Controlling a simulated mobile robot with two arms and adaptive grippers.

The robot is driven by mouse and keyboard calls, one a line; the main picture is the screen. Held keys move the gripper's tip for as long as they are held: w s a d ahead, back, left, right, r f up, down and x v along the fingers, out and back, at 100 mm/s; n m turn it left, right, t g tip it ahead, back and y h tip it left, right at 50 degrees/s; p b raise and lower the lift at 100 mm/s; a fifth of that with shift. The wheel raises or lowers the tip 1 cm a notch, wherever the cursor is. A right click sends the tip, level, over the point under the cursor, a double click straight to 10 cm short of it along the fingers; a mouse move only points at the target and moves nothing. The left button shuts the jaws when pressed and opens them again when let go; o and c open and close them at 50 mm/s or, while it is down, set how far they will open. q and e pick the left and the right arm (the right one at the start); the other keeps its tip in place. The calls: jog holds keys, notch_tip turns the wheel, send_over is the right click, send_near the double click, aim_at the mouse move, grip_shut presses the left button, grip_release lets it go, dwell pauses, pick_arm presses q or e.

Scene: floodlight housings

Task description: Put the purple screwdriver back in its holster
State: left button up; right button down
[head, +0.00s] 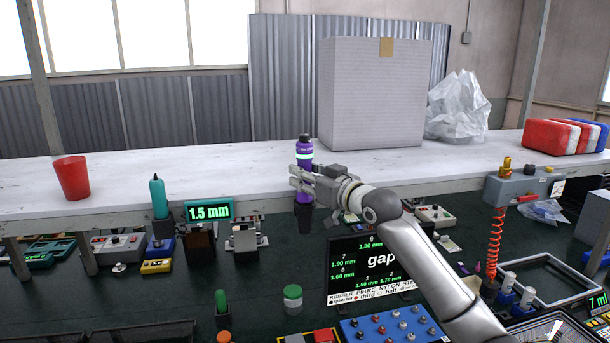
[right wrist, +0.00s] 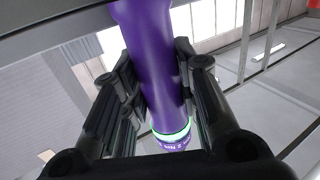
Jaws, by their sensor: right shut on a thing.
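The purple screwdriver (head: 304,158) stands upright in the head view, with a black cap and a pale green glowing band near its top. My right gripper (head: 305,180) is shut around its body, with the arm coming in from the lower right. In the right wrist view the purple body (right wrist: 153,60) runs between both fingers, with its green band and printed text showing. Just below the gripper in the head view is a dark, holster-like part (head: 303,219); I cannot tell whether the screwdriver's lower end is inside it or above it. My left gripper is not in view.
A white shelf with a red cup (head: 72,177) and a large grey box (head: 375,92) runs behind. A teal tool (head: 158,197) stands near a 1.5 mm display (head: 209,211) at left. A gap display (head: 375,268) and blue button panel (head: 392,327) lie below the gripper.

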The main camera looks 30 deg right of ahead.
jog(key=shift+f, duration=0.25)
jog(key=c, duration=1.1)
grip_release()
jog(key=shift+o, duration=0.2)
jog(key=shift+f, duration=0.15)
jog(key=s+d, duration=0.2)
jog(key=s, duration=1)
jog(key=shift+d, duration=0.15)
